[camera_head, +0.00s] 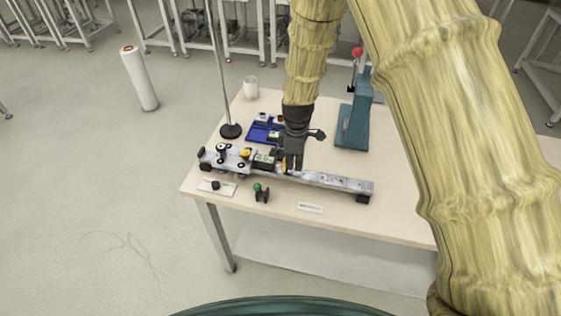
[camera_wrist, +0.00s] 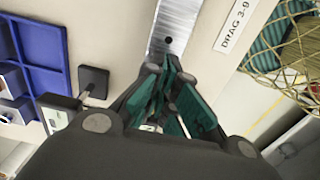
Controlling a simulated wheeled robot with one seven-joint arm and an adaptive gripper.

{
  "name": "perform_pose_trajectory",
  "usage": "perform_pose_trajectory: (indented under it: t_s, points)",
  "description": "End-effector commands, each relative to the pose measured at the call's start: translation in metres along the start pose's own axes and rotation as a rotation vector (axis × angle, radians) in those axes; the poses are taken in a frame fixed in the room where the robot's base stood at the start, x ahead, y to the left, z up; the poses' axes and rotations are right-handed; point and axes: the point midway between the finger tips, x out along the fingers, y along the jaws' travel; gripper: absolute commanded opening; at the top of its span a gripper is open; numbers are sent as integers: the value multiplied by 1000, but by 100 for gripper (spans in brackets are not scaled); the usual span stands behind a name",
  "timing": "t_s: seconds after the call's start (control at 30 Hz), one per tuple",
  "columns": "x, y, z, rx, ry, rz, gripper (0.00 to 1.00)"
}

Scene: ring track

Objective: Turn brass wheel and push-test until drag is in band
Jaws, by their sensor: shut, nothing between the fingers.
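A grey metal rail (camera_head: 335,182) lies along the table's near side; part of it also shows in the wrist view (camera_wrist: 172,28). At its left end is a carriage (camera_head: 222,158) with dark knobs and a small brass-yellow wheel (camera_head: 245,153). A small dark box with a pale display (camera_head: 264,159) sits just right of the wheel. My gripper (camera_head: 291,168) is over the rail, right of that box, pointing down. Its fingers (camera_wrist: 168,112) are closed together and empty. A yellow bit shows beside the fingertips; I cannot tell what it is. The display's reading is too small to read.
A label (camera_wrist: 235,28) reading "DRAG 3-9", cut off, lies beside the rail. A green-topped knob (camera_head: 258,188) stands in front. A blue tray (camera_head: 259,132), black stand (camera_head: 230,131), white cup (camera_head: 250,88) and teal press (camera_head: 352,126) are behind. The table's right side is clear.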

Motion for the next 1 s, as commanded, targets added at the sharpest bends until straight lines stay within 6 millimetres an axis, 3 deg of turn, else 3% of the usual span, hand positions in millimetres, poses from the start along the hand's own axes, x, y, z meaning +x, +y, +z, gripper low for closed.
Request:
perform_pose_trajectory:
  t_s: [1.0]
  points:
    - [-20, 0, 30, 0, 0, 0, 0]
